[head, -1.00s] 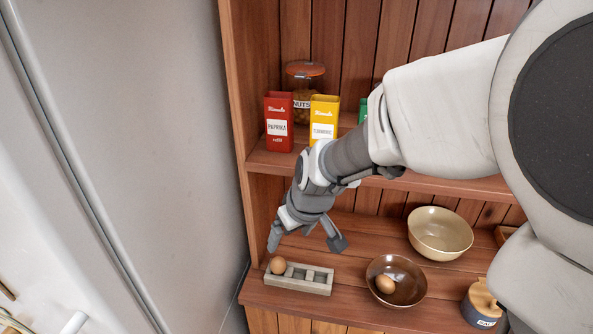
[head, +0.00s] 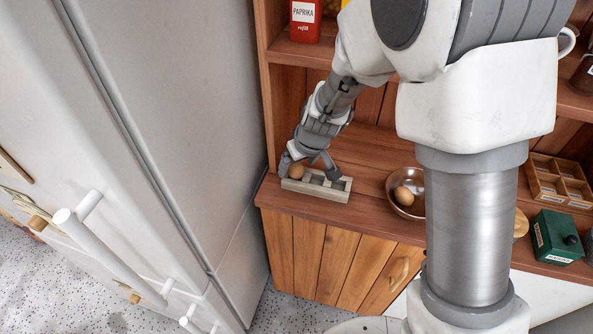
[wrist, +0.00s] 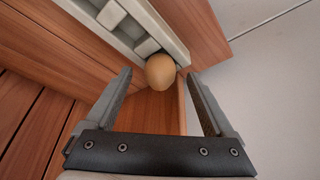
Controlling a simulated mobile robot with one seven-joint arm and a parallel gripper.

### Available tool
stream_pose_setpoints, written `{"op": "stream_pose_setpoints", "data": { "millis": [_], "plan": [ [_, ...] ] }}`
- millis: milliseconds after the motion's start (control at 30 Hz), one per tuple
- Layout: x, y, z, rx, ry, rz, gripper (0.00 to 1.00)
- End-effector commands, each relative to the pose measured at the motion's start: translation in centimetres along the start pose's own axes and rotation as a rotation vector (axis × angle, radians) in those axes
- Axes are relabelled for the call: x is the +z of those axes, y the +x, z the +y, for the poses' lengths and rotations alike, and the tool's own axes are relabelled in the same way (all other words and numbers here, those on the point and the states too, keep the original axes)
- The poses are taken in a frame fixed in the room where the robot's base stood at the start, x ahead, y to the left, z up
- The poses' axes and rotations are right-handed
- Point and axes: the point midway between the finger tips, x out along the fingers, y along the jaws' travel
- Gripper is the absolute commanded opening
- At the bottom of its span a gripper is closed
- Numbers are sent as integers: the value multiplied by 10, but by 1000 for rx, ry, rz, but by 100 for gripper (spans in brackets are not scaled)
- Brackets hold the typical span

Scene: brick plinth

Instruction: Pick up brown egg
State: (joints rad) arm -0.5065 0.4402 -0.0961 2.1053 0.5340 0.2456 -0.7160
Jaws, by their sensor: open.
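A brown egg (head: 296,170) sits in the left end of a pale rectangular egg holder (head: 325,195) near the front of the wooden counter. My gripper (head: 308,171) is open over the left part of the holder, with one finger left of the egg and the other to its right. In the wrist view the egg (wrist: 160,72) lies at the end of the holder (wrist: 163,30), centred in the gap between my fingertips (wrist: 159,76). Whether a finger touches it I cannot tell. A second brown egg (head: 404,196) lies in a brown bowl (head: 393,183) to the right.
A wooden side panel (head: 269,100) and a fridge (head: 170,110) stand left of the holder. A red paprika tin (head: 304,20) is on the shelf above. A divided wooden box (head: 545,185) and a green box (head: 556,238) are at the right.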

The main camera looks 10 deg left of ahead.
Motion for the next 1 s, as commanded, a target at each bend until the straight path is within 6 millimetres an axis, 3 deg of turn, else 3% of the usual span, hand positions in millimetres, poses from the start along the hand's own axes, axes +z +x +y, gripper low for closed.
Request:
{"op": "stream_pose_setpoints", "data": {
  "millis": [100, 333, 633, 1000],
  "plan": [
    [1, 10, 0, 0, 1, -1, 88],
    [0, 10, 0, 0, 0, 0, 88],
    [0, 10, 0, 0, 0, 0, 34],
    [-2, 6, 0, 0, 0, 1, 34]
  ]
}}
